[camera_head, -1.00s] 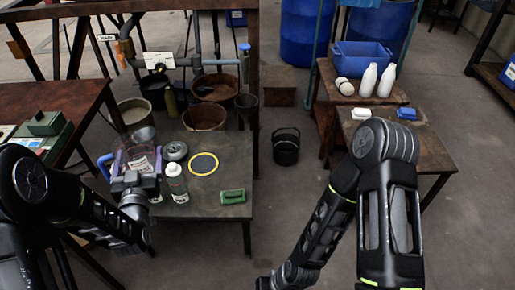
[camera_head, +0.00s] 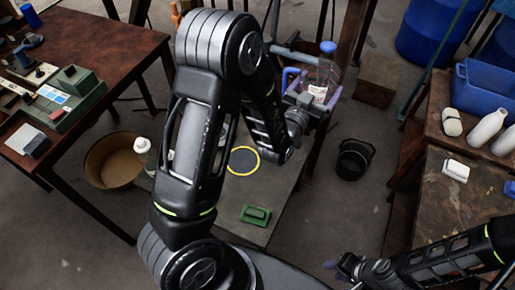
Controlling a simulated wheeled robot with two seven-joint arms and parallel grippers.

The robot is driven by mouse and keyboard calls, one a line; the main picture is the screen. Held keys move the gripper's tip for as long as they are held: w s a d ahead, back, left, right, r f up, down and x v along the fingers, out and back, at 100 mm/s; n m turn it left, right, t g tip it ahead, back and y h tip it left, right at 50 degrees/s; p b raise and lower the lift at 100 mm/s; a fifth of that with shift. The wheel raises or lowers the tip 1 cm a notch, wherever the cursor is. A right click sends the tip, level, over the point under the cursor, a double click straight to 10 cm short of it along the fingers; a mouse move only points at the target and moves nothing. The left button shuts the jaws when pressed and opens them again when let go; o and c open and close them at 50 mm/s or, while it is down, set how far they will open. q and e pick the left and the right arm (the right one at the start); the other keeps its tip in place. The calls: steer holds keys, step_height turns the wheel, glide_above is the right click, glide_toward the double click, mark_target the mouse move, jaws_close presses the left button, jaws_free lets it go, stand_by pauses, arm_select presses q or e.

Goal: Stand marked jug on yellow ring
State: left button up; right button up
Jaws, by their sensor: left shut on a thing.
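The marked jug (camera_head: 318,91) is clear, with a white label and a blue handle. My left gripper (camera_head: 312,103) is shut on it and holds it beyond the yellow ring, up and right of it in the picture. The jug looks raised, but how far above the table I cannot tell. The yellow ring (camera_head: 258,161) lies flat on the dark table around a dark, empty-looking disc.
A green block (camera_head: 256,214) lies on the table in front of the ring. A white-capped bottle (camera_head: 142,150) stands left of my arm, beside a brown tub (camera_head: 112,161). A black bucket (camera_head: 354,160) stands on the floor to the right. My left arm hides much of the table.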

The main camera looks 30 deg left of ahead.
arm_select(q)
steer(key=shift+w, duration=0.3)
arm_select(e)
steer(key=shift+w, duration=0.3)
arm_select(q)
steer(key=shift+s+r, duration=0.1)
steer(key=s+a+f+n+g+y+b, duration=0.2)
steer(key=s+a+f+n+y+b, duration=0.1)
steer(key=a+f+y+b, duration=0.2)
steer(key=s+a+f+n+g+y+b, duration=0.3)
steer(key=a+f+n+y+b, duration=0.1)
steer(key=a+f+b, duration=0.6)
steer(key=s+a+f+n+g+y+b, duration=0.3)
steer(key=a+f+y+b, duration=0.3)
steer(key=b, duration=0.7)
steer(key=shift+a+f+n, duration=0.6)
steer(key=shift+a+f, duration=0.15)
arm_select(e)
step_height(320, 180, down, 28)
steer(key=w+d, duration=0.1)
steer(key=shift+w+d+r+t, duration=0.15)
steer(key=shift+w+d+t, duration=0.15)
arm_select(q)
steer(key=shift+s, duration=0.1)
